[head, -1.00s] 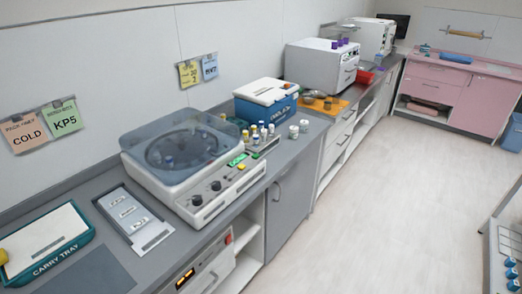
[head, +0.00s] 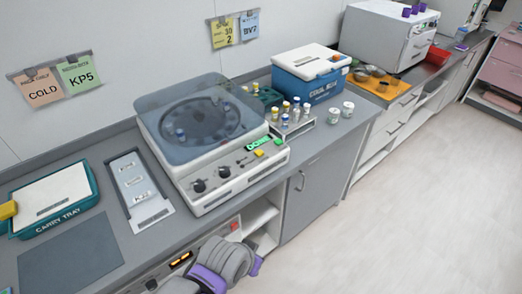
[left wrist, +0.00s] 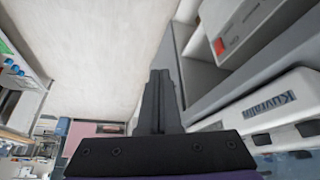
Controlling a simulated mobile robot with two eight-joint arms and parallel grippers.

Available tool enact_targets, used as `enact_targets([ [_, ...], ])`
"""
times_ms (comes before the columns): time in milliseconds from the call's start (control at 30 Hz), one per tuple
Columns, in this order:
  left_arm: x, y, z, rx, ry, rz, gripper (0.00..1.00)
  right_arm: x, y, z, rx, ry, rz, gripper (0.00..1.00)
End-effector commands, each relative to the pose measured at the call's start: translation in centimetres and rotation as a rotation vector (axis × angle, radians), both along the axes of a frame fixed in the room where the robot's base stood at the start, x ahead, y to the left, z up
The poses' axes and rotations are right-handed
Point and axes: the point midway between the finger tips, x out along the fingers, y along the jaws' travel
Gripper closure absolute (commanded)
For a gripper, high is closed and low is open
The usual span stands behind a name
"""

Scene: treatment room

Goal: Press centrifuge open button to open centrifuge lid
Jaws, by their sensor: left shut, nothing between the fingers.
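The white centrifuge (head: 215,198) stands on the grey counter with its clear bluish lid (head: 183,110) shut over the rotor. Its sloped front panel has dark knobs, a green display (head: 258,142) reading DONE, a yellow button (head: 259,153) and a green button (head: 277,141). I cannot read the button labels. My left arm shows at the bottom of the head view, in front of and below the centrifuge. My left gripper (left wrist: 160,75) is shut and empty in the left wrist view, apart from the white casing marked Kuvralin (left wrist: 268,104). My right gripper is not in view.
A carry tray (head: 30,226) and a grey panel with white labels (head: 150,215) lie left of the centrifuge. Right of it stand a vial rack (head: 296,133), white-capped jars and a blue cool box (head: 310,88). Open floor (head: 420,220) lies in front.

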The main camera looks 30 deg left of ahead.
Motion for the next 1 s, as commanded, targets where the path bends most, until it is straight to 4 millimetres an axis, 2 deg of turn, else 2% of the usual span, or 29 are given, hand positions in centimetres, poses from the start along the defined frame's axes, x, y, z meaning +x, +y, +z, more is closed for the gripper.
enact_targets([
  [133, 1.3, 0.2, 1.2, -0.023, -0.006, 0.022, 1.0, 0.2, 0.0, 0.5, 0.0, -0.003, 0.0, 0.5],
  [233, 4.3, 0.8, 3.7, -0.075, -0.022, 0.074, 1.0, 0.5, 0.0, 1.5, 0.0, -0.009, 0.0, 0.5],
  [367, 10.7, 2.9, 8.3, -0.185, -0.065, 0.178, 1.0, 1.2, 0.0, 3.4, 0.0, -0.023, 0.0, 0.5],
  [500, 17.9, 6.6, 12.9, -0.309, -0.133, 0.291, 1.0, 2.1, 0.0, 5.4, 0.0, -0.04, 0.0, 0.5],
  [600, 22.0, 9.6, 15.3, -0.382, -0.182, 0.355, 1.0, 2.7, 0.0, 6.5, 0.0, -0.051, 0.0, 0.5],
  [700, 25.0, 12.2, 17.0, -0.436, -0.222, 0.403, 1.0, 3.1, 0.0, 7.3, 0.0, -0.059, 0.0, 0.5],
  [833, 27.1, 14.3, 18.0, -0.478, -0.255, 0.439, 1.0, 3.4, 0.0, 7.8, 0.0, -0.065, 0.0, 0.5],
  [1000, 27.8, 15.1, 18.3, -0.494, -0.266, 0.451, 1.0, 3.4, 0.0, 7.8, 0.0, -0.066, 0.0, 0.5],
])
